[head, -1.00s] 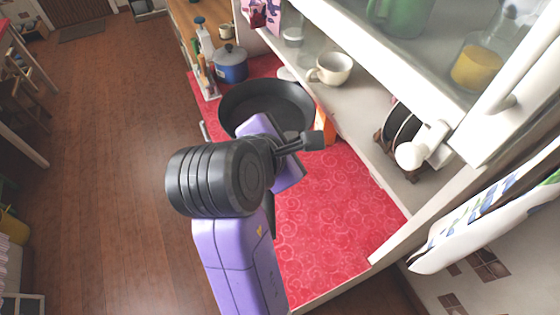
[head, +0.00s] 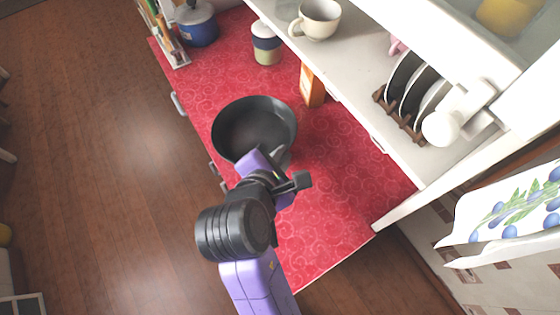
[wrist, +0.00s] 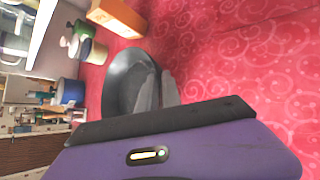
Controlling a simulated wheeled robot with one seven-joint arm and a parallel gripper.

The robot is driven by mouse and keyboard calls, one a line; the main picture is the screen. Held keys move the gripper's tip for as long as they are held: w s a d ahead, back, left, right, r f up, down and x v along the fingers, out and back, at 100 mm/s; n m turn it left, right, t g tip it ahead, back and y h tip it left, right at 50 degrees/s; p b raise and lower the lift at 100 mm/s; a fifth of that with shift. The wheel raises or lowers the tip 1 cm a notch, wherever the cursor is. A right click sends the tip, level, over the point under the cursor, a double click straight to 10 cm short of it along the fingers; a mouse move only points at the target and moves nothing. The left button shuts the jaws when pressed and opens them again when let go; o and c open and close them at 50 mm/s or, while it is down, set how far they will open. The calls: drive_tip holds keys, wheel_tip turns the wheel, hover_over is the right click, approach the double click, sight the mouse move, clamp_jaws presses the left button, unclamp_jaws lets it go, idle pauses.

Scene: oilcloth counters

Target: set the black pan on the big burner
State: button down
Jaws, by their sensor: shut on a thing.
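The black pan (head: 240,112) is over the red oilcloth counter, its open side up in the head view. My gripper (head: 277,158) is at the pan's near side and is shut on it. In the wrist view the pan (wrist: 122,75) shows beyond my grey fingers (wrist: 158,93), which overlap its edge. The exact grip point is partly hidden by my wrist. I cannot tell whether the pan touches the cloth. No burner is visible in either view.
An orange box (head: 312,87) stands right of the pan. A lidded jar (head: 267,46) and a blue pot (head: 197,27) are farther back. The shelf at right holds a cup (head: 316,20) and a plate rack (head: 404,116). Red cloth (head: 345,180) is bare at right.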

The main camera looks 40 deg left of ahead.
drive_tip(key=shift+r, duration=0.1)
wheel_tip(320, 180, down, 4)
drive_tip(key=b, duration=0.4)
drive_tip(key=shift+r+b, duration=0.1)
drive_tip(key=shift+b, duration=0.2)
drive_tip(key=c, duration=1.6)
unclamp_jaws()
drive_tip(key=shift+o, duration=0.2)
drive_tip(key=shift+s, duration=0.1)
drive_tip(key=v, duration=1.1)
drive_tip(key=shift+s+d+r, duration=0.2)
drive_tip(key=shift+s+r, duration=0.05)
drive_tip(key=shift+s, duration=0.05)
